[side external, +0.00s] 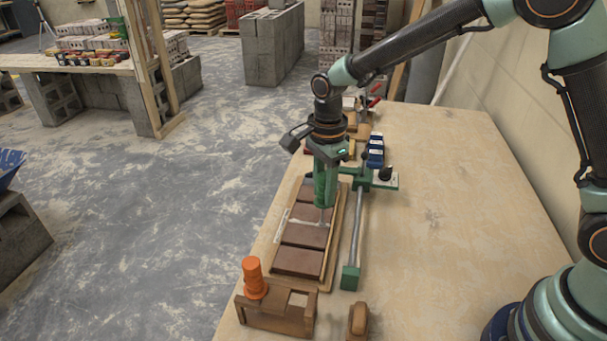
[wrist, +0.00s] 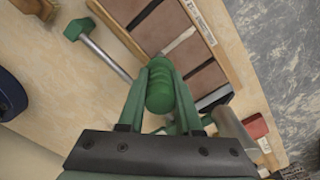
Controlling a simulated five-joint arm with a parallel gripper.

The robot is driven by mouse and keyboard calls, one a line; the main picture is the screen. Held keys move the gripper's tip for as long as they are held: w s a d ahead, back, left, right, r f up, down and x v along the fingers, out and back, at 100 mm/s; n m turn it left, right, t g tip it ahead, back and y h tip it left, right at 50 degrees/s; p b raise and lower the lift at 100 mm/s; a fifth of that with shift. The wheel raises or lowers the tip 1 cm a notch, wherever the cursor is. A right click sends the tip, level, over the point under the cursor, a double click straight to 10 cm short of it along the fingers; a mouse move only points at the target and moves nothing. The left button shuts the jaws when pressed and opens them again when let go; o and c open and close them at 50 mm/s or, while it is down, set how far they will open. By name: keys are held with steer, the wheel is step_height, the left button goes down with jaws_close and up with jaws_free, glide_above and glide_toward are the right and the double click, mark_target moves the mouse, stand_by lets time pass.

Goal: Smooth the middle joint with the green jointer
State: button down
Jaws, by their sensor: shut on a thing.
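My gripper (side external: 326,192) is shut on the green jointer, whose rounded green handle (wrist: 158,90) sits between the fingers in the wrist view. The brick panel (side external: 297,262) holds several brown bricks in a wooden frame. The middle joint (side external: 308,222) is a light mortar strip, also visible in the wrist view (wrist: 179,40). The joints on either side look dark. The gripper hides part of the panel's far end.
A grey rod with green ends (side external: 350,277) lies along the panel's right side. A brown wooden holder (side external: 275,310) with an orange piece (side external: 253,278) and a wooden block (side external: 357,320) stand in front. Blue blocks (side external: 376,150) lie behind. The table's right is clear.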

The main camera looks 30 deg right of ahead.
steer(key=shift+s+d, duration=0.15)
steer(key=shift+s, duration=0.05)
steer(key=shift+s+d, duration=0.35)
steer(key=shift+w, duration=0.1)
steer(key=shift+w+a, duration=0.5)
steer(key=shift+w, duration=0.05)
stand_by(0.5)
steer(key=shift+w+a, duration=0.5)
steer(key=shift+w+a, duration=0.5)
steer(key=shift+a, duration=0.05)
